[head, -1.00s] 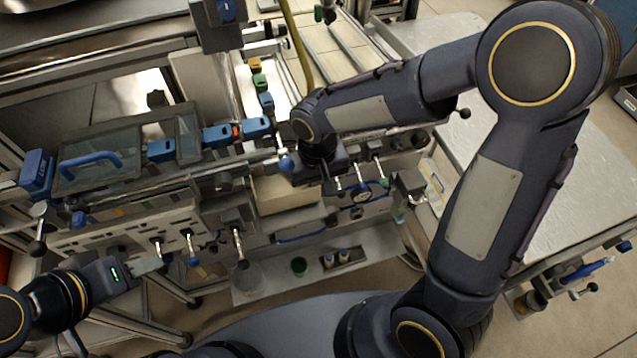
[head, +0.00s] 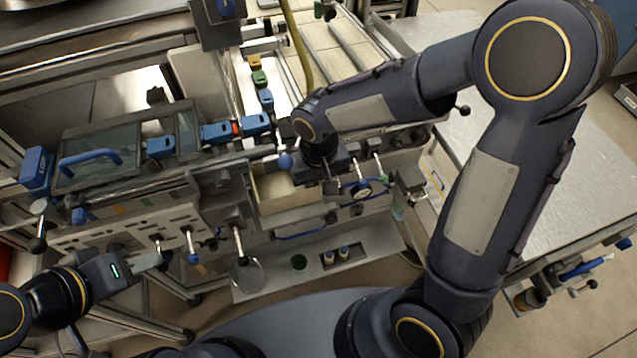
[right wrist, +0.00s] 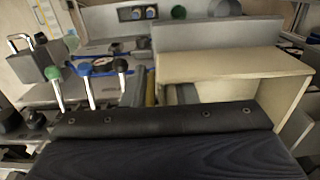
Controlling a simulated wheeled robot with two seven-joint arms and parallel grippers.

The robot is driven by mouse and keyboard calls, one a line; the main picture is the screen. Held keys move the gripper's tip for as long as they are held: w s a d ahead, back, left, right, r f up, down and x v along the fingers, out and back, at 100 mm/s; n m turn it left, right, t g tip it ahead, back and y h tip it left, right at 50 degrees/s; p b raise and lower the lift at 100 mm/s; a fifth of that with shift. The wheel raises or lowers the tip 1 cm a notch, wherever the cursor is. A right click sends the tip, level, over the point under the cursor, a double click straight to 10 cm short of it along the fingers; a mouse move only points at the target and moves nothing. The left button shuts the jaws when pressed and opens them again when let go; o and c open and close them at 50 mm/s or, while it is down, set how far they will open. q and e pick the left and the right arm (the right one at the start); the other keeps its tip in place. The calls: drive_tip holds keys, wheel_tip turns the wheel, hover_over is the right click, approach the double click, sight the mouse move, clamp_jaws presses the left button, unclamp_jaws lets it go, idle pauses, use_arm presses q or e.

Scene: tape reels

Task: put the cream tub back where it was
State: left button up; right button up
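The cream tub (head: 276,190) is a pale beige open box in the middle of the machine in the head view. Its rim and walls also show in the right wrist view (right wrist: 235,65). My right gripper (head: 322,178) points down at the tub's right end in the head view, and its fingers are hidden there. In the right wrist view, dark finger-like parts (right wrist: 158,90) stand at the tub's left end; I cannot tell whether they grip its wall. My left gripper (head: 150,261) is low at the left, away from the tub; its finger gap is unclear.
A blue-handled clear cover (head: 95,158) is at the left. A bare metal table (head: 560,190) is at the right.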

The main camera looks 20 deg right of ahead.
wheel_tip(320, 180, up, 7)
drive_tip(key=shift+r, duration=0.3)
drive_tip(key=s+d+r+m+t+y, duration=0.1)
drive_tip(key=s+d+r+t+y, duration=0.1)
drive_tip(key=s+d, duration=0.2)
drive_tip(key=s+d+r+m+t+y, duration=0.1)
drive_tip(key=s+d, duration=0.4)
drive_tip(key=s, duration=0.5)
drive_tip(key=shift+r+t+y, duration=0.4)
drive_tip(key=shift+r+t, duration=0.25)
drive_tip(key=shift+t, duration=0.65)
